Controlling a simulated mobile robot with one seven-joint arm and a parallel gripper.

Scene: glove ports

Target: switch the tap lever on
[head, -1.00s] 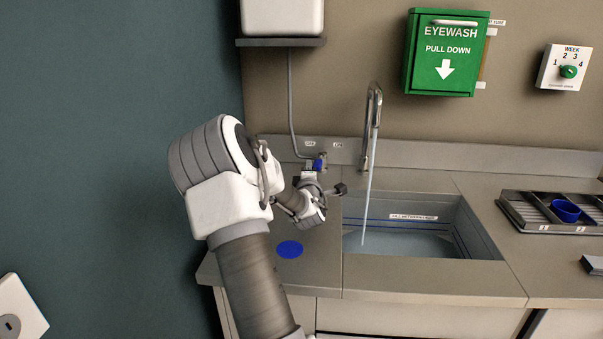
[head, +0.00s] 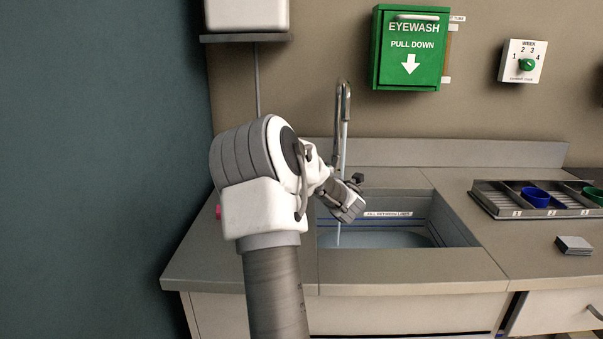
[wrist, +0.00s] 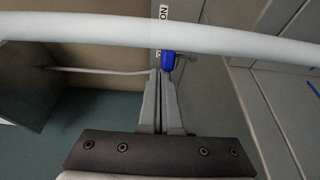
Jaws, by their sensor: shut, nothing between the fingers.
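The blue tap lever (wrist: 168,62) shows in the wrist view, just beyond the fingertips; I cannot tell whether they touch. My gripper (wrist: 161,73) is shut and empty. In the head view the lever and fingertips are hidden behind my arm, whose wrist end is over the sink's left side. The tall metal tap spout (head: 343,105) stands behind the sink (head: 465,222). A pale stream (head: 339,235) runs from the spout into the basin. A label beginning "NO" (wrist: 164,12) is beyond the lever.
A pale curved band (wrist: 100,30) crosses close to the wrist camera. A compartment tray (head: 508,211) with a blue cup (head: 535,197) stands right of the sink. A green eyewash box (head: 409,48) hangs above. The front right counter is mostly clear.

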